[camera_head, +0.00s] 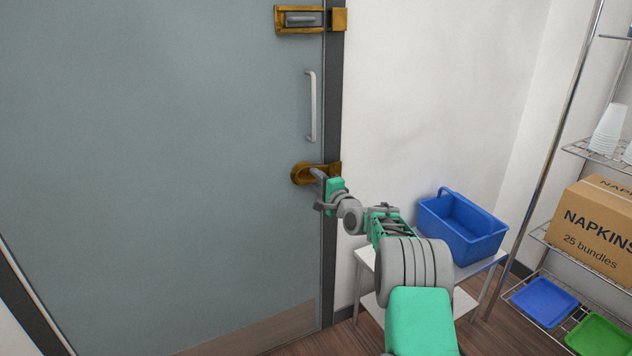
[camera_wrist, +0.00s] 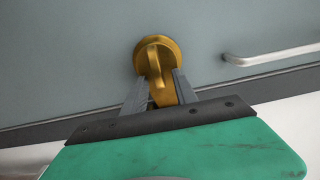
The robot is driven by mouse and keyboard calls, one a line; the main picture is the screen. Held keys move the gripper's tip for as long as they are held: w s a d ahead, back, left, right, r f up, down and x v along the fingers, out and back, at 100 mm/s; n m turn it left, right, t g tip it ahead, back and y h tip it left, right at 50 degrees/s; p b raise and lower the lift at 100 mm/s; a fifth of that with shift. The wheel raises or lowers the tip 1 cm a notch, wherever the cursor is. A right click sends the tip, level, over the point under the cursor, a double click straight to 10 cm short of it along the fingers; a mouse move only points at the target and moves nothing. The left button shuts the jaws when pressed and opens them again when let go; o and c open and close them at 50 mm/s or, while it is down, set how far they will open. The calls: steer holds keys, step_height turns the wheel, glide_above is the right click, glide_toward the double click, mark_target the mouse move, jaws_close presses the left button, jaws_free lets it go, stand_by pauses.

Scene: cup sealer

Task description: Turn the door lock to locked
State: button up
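The brass door lock (camera_head: 300,174) sits on the grey-blue door (camera_head: 180,150) near its right edge, below the door handle. In the wrist view the lock shows as a round brass plate with a raised thumb-turn (camera_wrist: 154,62). My gripper (camera_head: 318,176) is at the lock. In the wrist view my gripper's two fingers (camera_wrist: 156,88) stand on either side of the turn's lower end. A gap shows between the left finger and the turn, and the right finger lies close beside it. I cannot tell whether the fingers touch it.
A metal pull handle (camera_head: 312,106) stands above the lock, and a brass slide bolt (camera_head: 304,19) is at the top. A blue bin (camera_head: 462,228) on a small white table (camera_head: 365,258) and a wire shelf with a napkins box (camera_head: 594,228) stand to the right.

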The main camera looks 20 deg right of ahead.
steer(key=s+d, duration=0.1)
steer(key=s, duration=0.6)
steer(key=shift+s+d, duration=0.3)
steer(key=shift+s, duration=0.05)
steer(key=s+a+r+n+g+p, duration=0.6)
steer(key=s+a+r+n+p, duration=0.3)
steer(key=a, duration=0.3)
steer(key=s+a+n+g+h+p, duration=0.1)
steer(key=s+n+g+p, duration=0.2)
steer(key=s, duration=1.3)
steer(key=s+r+n+g+h+p, duration=0.1)
steer(key=s+n+g+p, duration=0.3)
steer(key=s, duration=1.3)
steer(key=g+h+p, duration=0.1)
steer(key=p, duration=0.1)
steer(key=shift+s+a+r+p, duration=0.2)
steer(key=shift+s+a+p, duration=0.1)
steer(key=shift+a+p, duration=0.1)
